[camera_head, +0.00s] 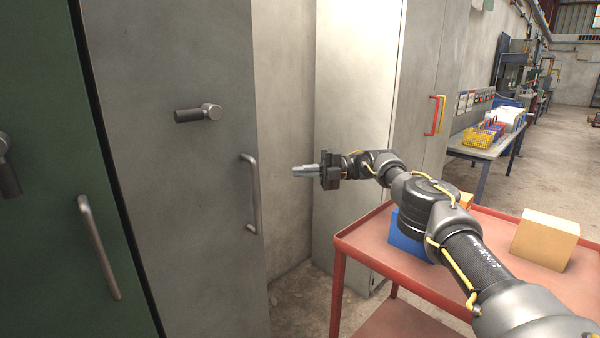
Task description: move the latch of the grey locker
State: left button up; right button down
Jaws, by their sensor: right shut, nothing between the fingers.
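The grey locker (190,230) stands at the left of the head view with its door shut. Its latch (198,113) is a dark handle with a round pivot at the right end, and it lies about level, pointing left. A vertical bar handle (252,195) is on the door below and right of the latch. My right gripper (298,171) is shut and empty. It points left, to the right of the bar handle and lower than the latch, apart from both in the picture. My left gripper is not in view.
A green locker (45,230) with its own latch (6,165) and bar handle (98,248) stands at far left. A red cart (440,291) carrying a tan box (545,239) and a blue box (408,236) is under my right arm. A pale cabinet (355,90) stands behind.

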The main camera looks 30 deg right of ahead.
aim_at(212, 111)
jog(key=k, duration=1)
